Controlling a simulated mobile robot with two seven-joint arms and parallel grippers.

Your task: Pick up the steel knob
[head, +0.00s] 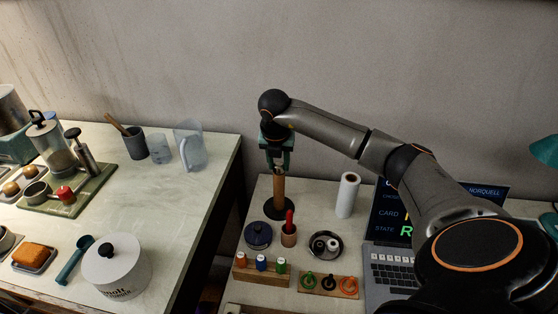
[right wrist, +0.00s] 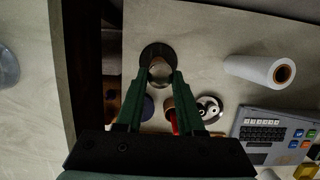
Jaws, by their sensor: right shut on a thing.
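The steel knob (right wrist: 160,72) shows as a round greyish thing between the fingertips of my right gripper (right wrist: 161,76) in the right wrist view. My right gripper (head: 278,162) is shut on it, pointing down. In the head view the fingers hide most of the knob. Directly below is an upright wooden post (head: 279,196) on a dark round base (head: 267,208); the base also shows in the right wrist view (right wrist: 152,48). I cannot tell whether the knob touches the post's top. My left gripper is not in view.
A white roll (head: 347,194) and a laptop (head: 388,268) stand right of the post. In front are a dark blue lidded pot (head: 258,234), a cup with a red item (head: 289,238), a round tray (head: 325,258) and wooden racks. A wall is behind.

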